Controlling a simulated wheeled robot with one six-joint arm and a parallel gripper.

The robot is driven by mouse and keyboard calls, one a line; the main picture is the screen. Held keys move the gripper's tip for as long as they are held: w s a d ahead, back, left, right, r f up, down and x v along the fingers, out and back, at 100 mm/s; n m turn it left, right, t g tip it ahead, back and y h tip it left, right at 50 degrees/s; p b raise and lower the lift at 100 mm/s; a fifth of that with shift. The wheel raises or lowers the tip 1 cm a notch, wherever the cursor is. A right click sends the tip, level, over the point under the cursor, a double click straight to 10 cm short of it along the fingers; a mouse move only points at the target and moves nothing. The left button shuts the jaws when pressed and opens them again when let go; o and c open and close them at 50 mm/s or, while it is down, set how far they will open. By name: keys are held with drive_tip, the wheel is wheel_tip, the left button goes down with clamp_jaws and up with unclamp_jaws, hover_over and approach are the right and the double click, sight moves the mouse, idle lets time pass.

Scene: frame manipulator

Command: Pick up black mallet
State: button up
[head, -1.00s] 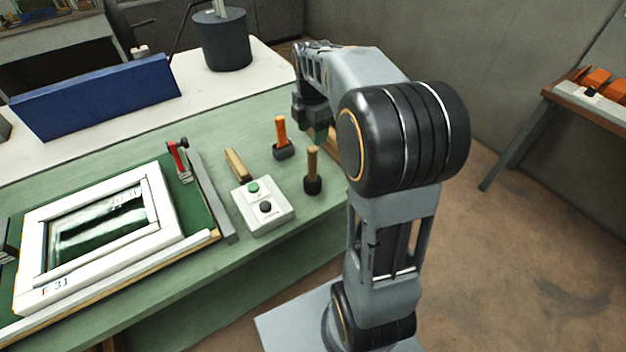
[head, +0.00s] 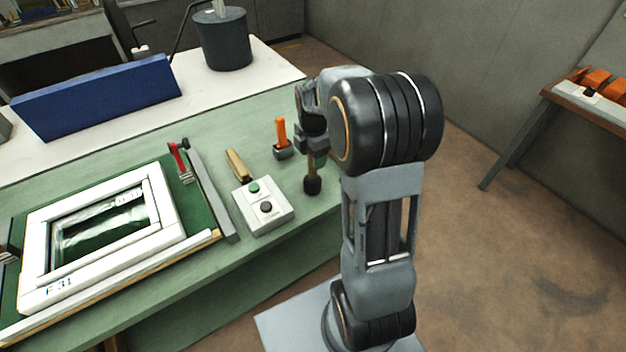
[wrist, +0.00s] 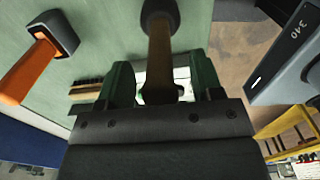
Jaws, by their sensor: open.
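The black mallet (head: 312,186) stands head-down on the green table near its right edge, with its wooden handle pointing up. In the wrist view, its black head (wrist: 160,14) is at the top and its handle (wrist: 160,55) runs down between my two fingers. My gripper (head: 314,147) is at the upper part of the handle in the head view, partly covering it. In the wrist view, my gripper (wrist: 162,84) is open, with a finger on each side of the handle. Whether either finger touches the handle I cannot tell.
An orange-handled hammer (head: 282,140) stands close by on the left. A wooden-handled brush (head: 238,166) and a white button box (head: 263,207) are further left. A white frame (head: 165,205) lies on the table. Open floor (head: 520,240) is at right.

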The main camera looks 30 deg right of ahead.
drive_tip(key=c, duration=0.9)
drive_tip(key=shift+c, duration=0.3)
drive_tip(key=shift+r, duration=0.2)
